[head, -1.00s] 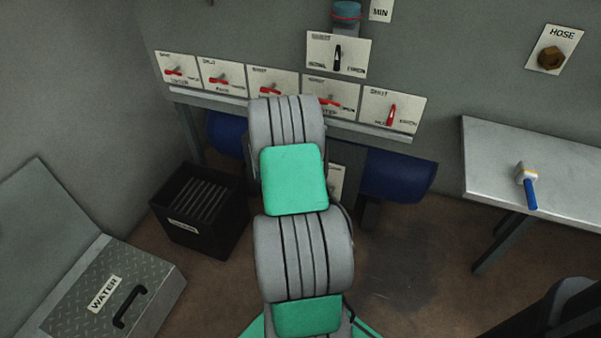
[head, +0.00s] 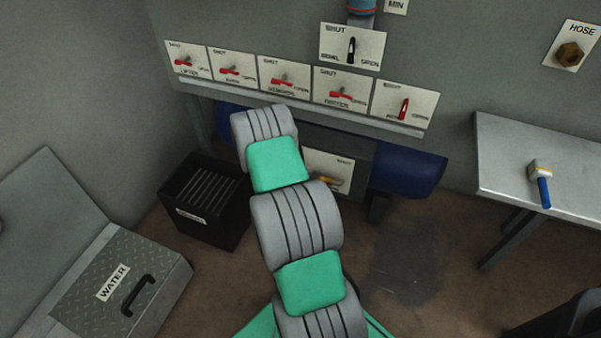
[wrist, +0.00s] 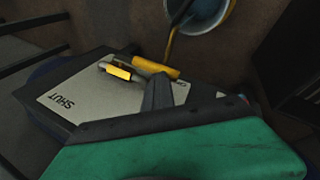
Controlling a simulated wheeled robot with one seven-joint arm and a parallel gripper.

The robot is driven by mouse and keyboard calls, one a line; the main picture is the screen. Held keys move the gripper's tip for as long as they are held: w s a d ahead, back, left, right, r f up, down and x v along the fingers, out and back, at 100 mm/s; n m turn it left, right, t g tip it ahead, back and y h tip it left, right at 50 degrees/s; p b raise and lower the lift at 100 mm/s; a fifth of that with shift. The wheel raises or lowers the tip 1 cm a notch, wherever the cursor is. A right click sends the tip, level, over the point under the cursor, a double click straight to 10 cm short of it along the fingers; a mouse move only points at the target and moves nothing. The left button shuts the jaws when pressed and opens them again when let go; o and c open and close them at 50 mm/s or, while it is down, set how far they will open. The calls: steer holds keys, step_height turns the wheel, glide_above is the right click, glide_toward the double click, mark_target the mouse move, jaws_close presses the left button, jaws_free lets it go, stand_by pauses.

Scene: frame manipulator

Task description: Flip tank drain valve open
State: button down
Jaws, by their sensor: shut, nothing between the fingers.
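The drain valve is on a low pale plate (head: 340,165) below the row of switch plates, with a yellow handle (head: 326,181) partly behind my arm. In the wrist view, the plate (wrist: 75,97) reads "SHUT" at its left end. The yellow handle (wrist: 155,67) lies near the plate's far edge, beside a short yellow and metal piece (wrist: 118,72). My gripper (wrist: 157,92) is shut and empty, its dark fingers over the plate close to the handle; I cannot tell whether they touch. The gripper is hidden in the head view.
Several red-levered switch plates (head: 283,78) line a ledge above. A blue cylinder (head: 408,174) is right of the valve, a black slotted bin (head: 207,205) left. A metal table (head: 500,165) stands at right. A round container (wrist: 200,14) shows beyond the plate.

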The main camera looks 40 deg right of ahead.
steer(key=shift+a+f, duration=0.15)
steer(key=shift+f, duration=0.4)
steer(key=r+p, duration=0.1)
steer(key=r, duration=0.1)
steer(key=r+p, duration=0.1)
steer(key=w+r+p, duration=0.1)
steer(key=r, duration=0.1)
steer(key=shift+d+r, duration=0.3)
steer(key=shift+d, duration=0.05)
steer(key=w+a+r+p, duration=0.1)
steer(key=w+a+r, duration=0.3)
steer(key=w+a, duration=0.1)
steer(key=shift+w+a+r, duration=0.2)
steer(key=shift+w+a, duration=0.05)
steer(key=shift+w, duration=0.15)
